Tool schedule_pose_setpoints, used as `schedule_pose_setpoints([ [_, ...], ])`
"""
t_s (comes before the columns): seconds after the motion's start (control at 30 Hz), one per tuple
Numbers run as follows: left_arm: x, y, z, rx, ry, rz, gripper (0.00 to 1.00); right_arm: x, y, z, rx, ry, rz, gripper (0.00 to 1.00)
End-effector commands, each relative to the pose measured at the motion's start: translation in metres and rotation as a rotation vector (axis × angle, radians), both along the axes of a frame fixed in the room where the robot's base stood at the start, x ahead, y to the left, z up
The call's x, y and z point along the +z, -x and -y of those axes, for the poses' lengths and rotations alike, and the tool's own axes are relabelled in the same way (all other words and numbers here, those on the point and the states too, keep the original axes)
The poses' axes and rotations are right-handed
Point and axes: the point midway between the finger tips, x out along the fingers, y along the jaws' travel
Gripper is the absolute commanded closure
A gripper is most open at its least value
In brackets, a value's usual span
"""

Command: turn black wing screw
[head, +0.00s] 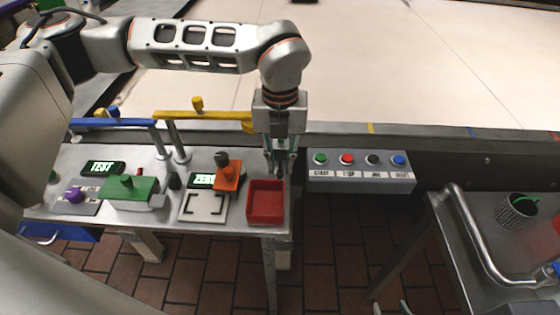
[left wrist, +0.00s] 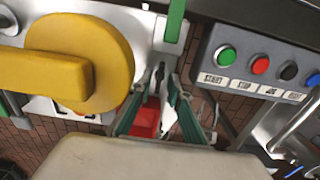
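I cannot pick out a black wing screw with certainty. A small black knob (head: 175,181) stands on the metal table between the green block and the orange block. A dark cap (head: 222,158) sits on top of the orange block (head: 228,178). My right gripper is not in view.
A yellow bar (head: 190,115) reaches to just beside my left gripper; its rounded yellow part (left wrist: 105,65) is close in the left wrist view. A button box (head: 360,183) stands to the right. A green block (head: 130,190) lies on the left. A metal cart (head: 470,260) is at far right.

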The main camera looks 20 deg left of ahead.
Motion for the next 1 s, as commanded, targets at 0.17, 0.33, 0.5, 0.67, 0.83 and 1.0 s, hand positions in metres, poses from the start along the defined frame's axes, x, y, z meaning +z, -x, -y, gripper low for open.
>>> schedule_pose_setpoints([
  [0.17, -0.001, 0.0, 0.0, 0.001, 0.0, -0.002, 0.78, 0.001, -0.001, 0.0, 0.0, -0.001, 0.003, 0.6],
  [0.33, 0.0, 0.001, 0.0, 0.001, -0.001, -0.002, 0.78, 0.001, -0.001, 0.002, 0.001, 0.004, 0.003, 0.6],
  [0.5, 0.014, 0.0, 0.0, 0.002, -0.001, 0.0, 0.78, 0.001, -0.001, 0.001, 0.001, 0.002, 0.003, 0.6],
  [0.67, 0.045, -0.001, 0.0, 0.002, -0.001, 0.003, 0.78, 0.001, -0.001, 0.001, 0.001, 0.001, 0.003, 0.6],
  [0.83, 0.08, 0.0, 0.0, 0.002, 0.0, 0.001, 0.78, 0.001, -0.001, 0.0, 0.0, 0.001, 0.002, 0.6],
  [1.0, 0.106, 0.0, 0.0, 0.002, -0.001, 0.0, 0.78, 0.001, -0.001, 0.0, 0.001, 0.0, 0.002, 0.6],
])
